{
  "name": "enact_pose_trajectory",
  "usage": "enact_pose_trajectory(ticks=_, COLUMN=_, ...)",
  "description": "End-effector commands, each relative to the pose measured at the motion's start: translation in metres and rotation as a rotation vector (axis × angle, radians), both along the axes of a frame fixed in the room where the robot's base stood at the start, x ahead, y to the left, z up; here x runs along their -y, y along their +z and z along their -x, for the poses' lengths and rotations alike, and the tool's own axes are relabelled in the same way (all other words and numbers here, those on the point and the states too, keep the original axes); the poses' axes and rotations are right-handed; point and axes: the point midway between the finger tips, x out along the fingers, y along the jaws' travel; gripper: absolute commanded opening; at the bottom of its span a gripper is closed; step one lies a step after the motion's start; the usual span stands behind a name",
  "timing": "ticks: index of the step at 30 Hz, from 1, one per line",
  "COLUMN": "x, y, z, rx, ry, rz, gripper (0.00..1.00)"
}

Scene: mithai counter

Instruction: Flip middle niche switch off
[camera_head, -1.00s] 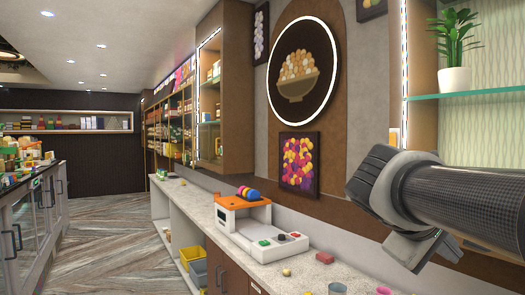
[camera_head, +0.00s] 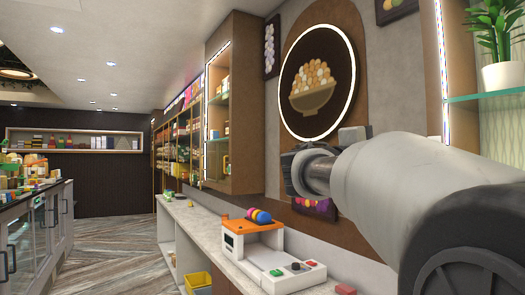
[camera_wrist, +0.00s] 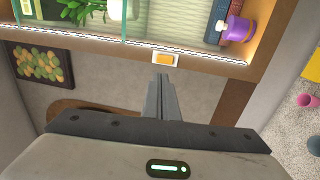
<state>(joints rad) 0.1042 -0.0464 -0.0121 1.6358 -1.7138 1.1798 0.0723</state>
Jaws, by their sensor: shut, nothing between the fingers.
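An orange rocker switch (camera_wrist: 165,59) in a pale plate sits on the wooden edge of a lit niche (camera_wrist: 217,68) in the wrist view. Whether it is on or off I cannot tell. My gripper (camera_wrist: 165,78) is shut and empty. Its fingertips point at the switch and appear just short of it; I cannot tell whether they touch. In the head view my gripper (camera_head: 300,168) is partly hidden by my arm, in front of the wall below the round bowl sign. The switch is hidden there; part of a lit niche (camera_head: 446,70) shows at right.
The niche has a glass shelf (camera_head: 490,97) with a potted plant (camera_head: 500,70); a purple bottle (camera_wrist: 236,29) shows in the wrist view. Below, the counter (camera_head: 215,240) holds an orange-and-white machine (camera_head: 250,236) and a control box (camera_head: 295,270). A framed picture (camera_wrist: 38,64) hangs nearby.

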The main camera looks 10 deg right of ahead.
Motion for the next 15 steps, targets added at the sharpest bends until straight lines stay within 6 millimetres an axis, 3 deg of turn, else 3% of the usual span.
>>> enact_pose_trajectory(ticks=8, x=0.007, y=0.001, z=-0.002, rx=-0.001, ry=-0.001, rz=-0.002, gripper=0.0)
enact_pose_trajectory(ticks=15, x=0.048, y=0.007, z=-0.013, rx=-0.003, ry=-0.004, rz=-0.001, gripper=0.0)
